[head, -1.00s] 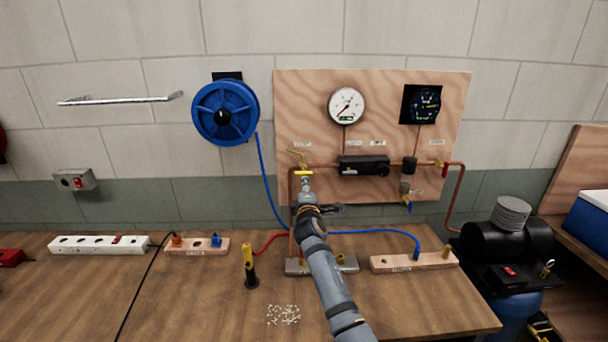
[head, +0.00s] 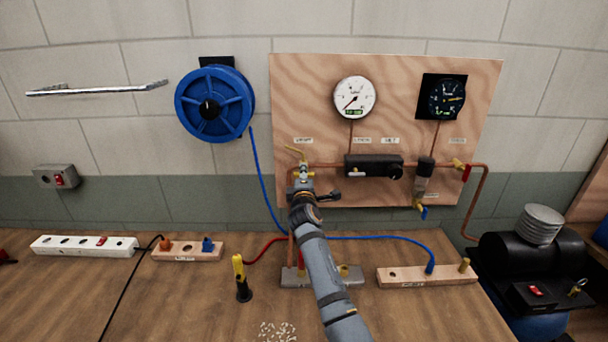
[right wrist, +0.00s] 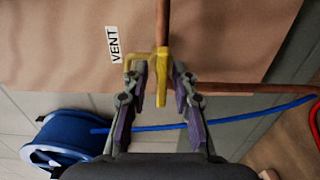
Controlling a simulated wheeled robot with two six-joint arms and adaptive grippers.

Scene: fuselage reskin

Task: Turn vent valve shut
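The vent valve shows in the right wrist view as a yellow handle (right wrist: 162,84) in line with the copper pipe above it in the picture, beside the VENT label (right wrist: 115,45). My right gripper (right wrist: 160,93) is open, one finger on each side of the handle, with a small gap on each side. In the head view my right gripper (head: 301,186) is at the vent valve (head: 303,166), below the brass spout and in front of the plywood panel (head: 440,185). It hides most of the handle there. My left gripper is not in view.
The panel also carries a white dial gauge (head: 354,97), a dark gauge (head: 442,97), a black box (head: 373,166) and copper pipes. A blue hose reel (head: 214,104) hangs at left. A yellow-black tool (head: 241,277) stands on the bench (head: 200,305). Bench front is mostly clear.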

